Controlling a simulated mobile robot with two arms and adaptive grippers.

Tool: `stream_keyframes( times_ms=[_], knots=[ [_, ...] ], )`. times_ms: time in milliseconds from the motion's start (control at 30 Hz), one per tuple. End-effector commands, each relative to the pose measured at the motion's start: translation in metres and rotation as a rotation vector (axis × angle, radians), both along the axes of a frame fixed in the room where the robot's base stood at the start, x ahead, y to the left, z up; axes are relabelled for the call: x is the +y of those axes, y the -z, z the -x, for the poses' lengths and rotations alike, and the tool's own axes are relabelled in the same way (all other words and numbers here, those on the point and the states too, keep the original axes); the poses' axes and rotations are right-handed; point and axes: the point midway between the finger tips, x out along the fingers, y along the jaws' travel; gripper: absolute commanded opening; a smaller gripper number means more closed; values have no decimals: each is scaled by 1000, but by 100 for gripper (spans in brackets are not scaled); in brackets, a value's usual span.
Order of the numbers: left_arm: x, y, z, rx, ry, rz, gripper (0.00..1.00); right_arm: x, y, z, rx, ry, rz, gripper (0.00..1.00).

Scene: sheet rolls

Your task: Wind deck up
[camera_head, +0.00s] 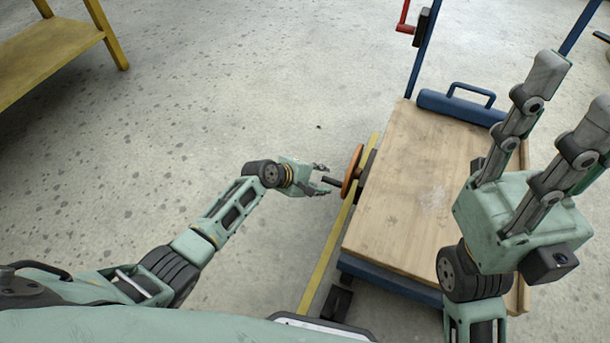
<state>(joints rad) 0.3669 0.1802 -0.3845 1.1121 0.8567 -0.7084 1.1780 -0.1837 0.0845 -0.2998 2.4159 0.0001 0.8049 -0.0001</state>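The deck (415,190) is a pale wooden board on a blue-framed cart, right of centre. An orange handwheel (351,171) with a short dark handle (332,181) stands at its left side. My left gripper (323,179) is at the handle's outer end. Its fingers are apart, one above and one below the handle's tip; whether they touch it I cannot tell. My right gripper (577,88) is raised close to the camera with its fingers spread and empty. It hides the deck's right part.
A blue roll-shaped part with a handle (460,105) lies at the deck's far end. A red crank (404,18) sits on a blue post behind it. A yellow strip (325,257) runs along the deck's left side. A yellow bench (45,55) stands far left. Floor between is clear.

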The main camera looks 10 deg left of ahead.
Motion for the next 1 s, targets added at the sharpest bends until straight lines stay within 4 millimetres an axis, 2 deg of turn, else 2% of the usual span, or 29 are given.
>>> stream_keyframes(
  times_ms=[300, 500, 733, 1000],
  knots=[
    [27, -36, 29, -3, 0, -2, 36, 0, 0, 0, 0, 0, 0, 40],
    [37, -52, 40, -4, 0, 1, 36, 0, 0, 0, 0, 0, 0, 40],
    [39, -56, 43, -3, -1, 2, 36, 0, 0, 0, 0, 0, 0, 40],
    [42, -52, 42, -12, -5, 0, 36, 0, 2, 0, -3, 0, 0, 40]
  ],
)
